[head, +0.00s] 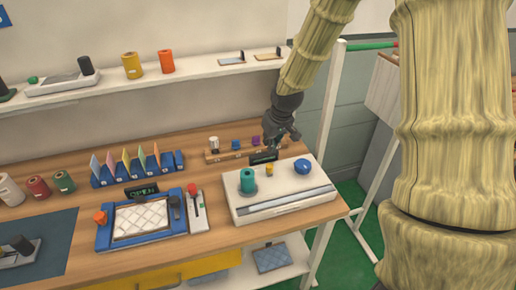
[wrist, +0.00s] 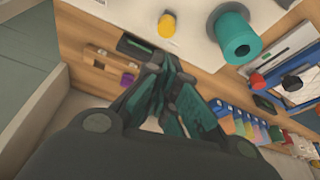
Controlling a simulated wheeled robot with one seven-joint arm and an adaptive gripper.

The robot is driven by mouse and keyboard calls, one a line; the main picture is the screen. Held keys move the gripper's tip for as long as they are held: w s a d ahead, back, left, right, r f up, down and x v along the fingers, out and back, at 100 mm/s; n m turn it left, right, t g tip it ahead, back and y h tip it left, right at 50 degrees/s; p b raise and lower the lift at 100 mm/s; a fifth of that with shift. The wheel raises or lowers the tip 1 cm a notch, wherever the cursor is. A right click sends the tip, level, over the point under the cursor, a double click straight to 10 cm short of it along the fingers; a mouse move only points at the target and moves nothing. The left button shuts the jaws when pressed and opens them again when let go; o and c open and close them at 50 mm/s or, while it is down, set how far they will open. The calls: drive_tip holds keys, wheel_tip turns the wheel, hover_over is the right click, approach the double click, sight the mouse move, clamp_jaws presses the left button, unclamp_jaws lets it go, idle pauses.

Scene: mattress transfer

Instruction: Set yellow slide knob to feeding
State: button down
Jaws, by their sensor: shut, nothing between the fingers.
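A small yellow knob (head: 269,169) stands upright on the top of a white box-shaped device (head: 300,190), between a teal spool (head: 247,181) and a round blue knob (head: 302,166). A small dark sign (head: 264,156) stands at the device's back edge; I cannot read it. My gripper (head: 279,140) is above the table just behind the device, shut and empty, apart from the yellow knob. In the wrist view the closed fingers (wrist: 168,68) point toward the device's back edge, with the yellow knob (wrist: 167,27) and the teal spool (wrist: 235,38) beyond them.
A wooden strip with small coloured blocks (head: 226,152) lies behind the device, close to my gripper. A blue tray with a white pad (head: 142,219) and a red-knobbed lever (head: 193,190) stand left of it. A white shelf (head: 130,80) runs above. A white post (head: 325,130) stands right.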

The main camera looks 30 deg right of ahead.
sight(270, 170)
drive_tip(key=shift+w+r, duration=0.1)
drive_tip(key=shift+r, duration=0.25)
drive_tip(key=shift+d+f, duration=0.15)
drive_tip(key=shift+p+x, duration=1.75)
drive_tip(key=shift+x, duration=3.15)
